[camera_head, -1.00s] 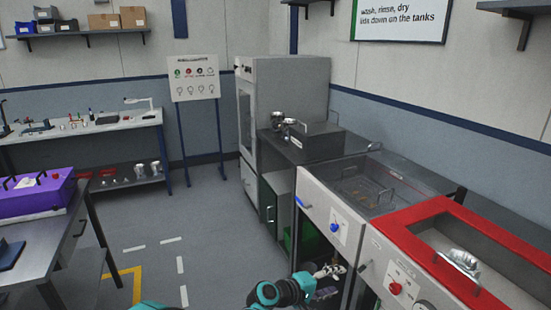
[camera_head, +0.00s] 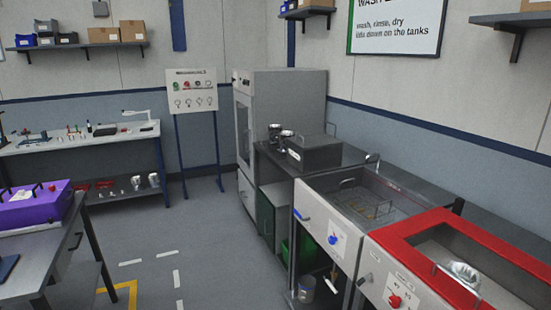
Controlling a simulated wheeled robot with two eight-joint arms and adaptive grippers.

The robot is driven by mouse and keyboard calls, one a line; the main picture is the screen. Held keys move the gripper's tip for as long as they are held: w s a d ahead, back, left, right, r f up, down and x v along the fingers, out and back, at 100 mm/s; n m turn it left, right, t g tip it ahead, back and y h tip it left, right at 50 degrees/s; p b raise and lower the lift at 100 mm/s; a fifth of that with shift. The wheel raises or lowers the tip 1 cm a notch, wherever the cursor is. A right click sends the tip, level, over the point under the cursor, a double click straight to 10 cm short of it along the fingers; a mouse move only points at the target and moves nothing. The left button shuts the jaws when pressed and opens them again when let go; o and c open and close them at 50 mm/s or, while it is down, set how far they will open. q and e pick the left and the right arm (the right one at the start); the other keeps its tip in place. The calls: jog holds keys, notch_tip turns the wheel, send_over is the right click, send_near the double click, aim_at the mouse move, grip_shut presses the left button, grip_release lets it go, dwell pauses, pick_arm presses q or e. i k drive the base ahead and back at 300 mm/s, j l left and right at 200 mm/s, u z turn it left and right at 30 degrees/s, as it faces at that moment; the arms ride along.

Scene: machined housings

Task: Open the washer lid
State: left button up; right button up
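A red-framed lid (camera_head: 404,235) with a clear window lies down on the tank at the lower right, which has a red knob (camera_head: 394,301) on its front. A thin bar handle crosses the front of the lid. A shiny metal part (camera_head: 463,274) shows near that handle, seemingly through the window. The lid's right and front parts are cut off by the picture edge. Neither of my grippers is in view.
Left of the lid, a tank with a blue knob (camera_head: 333,239) stands uncovered with a wire basket (camera_head: 365,205) inside. A grey box (camera_head: 313,153) sits on the counter behind. A purple case (camera_head: 37,208) is on the left table. The middle floor is clear.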

aim_at(452, 288)
jog(key=z, duration=1.55)
